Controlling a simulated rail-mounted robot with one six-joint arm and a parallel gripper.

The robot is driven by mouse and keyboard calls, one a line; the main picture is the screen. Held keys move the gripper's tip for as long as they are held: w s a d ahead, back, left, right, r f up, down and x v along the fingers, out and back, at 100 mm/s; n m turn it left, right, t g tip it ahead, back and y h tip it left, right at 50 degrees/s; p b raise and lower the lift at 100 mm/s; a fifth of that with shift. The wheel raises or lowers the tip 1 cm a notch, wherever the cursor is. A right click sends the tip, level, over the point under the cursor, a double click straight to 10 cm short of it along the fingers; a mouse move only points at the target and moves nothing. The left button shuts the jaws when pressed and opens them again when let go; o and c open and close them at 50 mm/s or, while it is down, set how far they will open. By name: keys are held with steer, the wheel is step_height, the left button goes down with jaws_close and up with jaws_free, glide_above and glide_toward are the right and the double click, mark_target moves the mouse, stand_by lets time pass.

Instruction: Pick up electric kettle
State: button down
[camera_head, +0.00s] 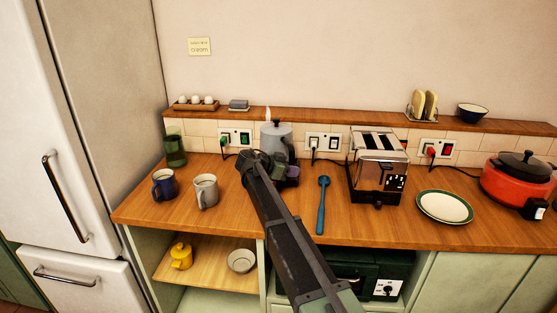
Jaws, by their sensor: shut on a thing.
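The electric kettle (277,136) is grey with a dark lid knob. It looks upright at the back of the wooden counter, against the tiles. My gripper (270,165) is at the kettle's near side and shut on it. My arm hides the lower part of the kettle, so I cannot tell exactly where the fingers hold it or whether its bottom touches the counter.
A grey mug (206,190), a blue mug (165,183) and a green glass (175,150) stand left. Right are a blue spoon (322,205), a toaster (380,165), a plate (444,207) and a red cooker (515,182). A ledge (340,115) runs behind.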

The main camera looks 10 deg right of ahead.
steer(key=shift+r, duration=0.1)
stand_by(0.3)
step_height(320, 180, up, 20)
steer(key=p, duration=2)
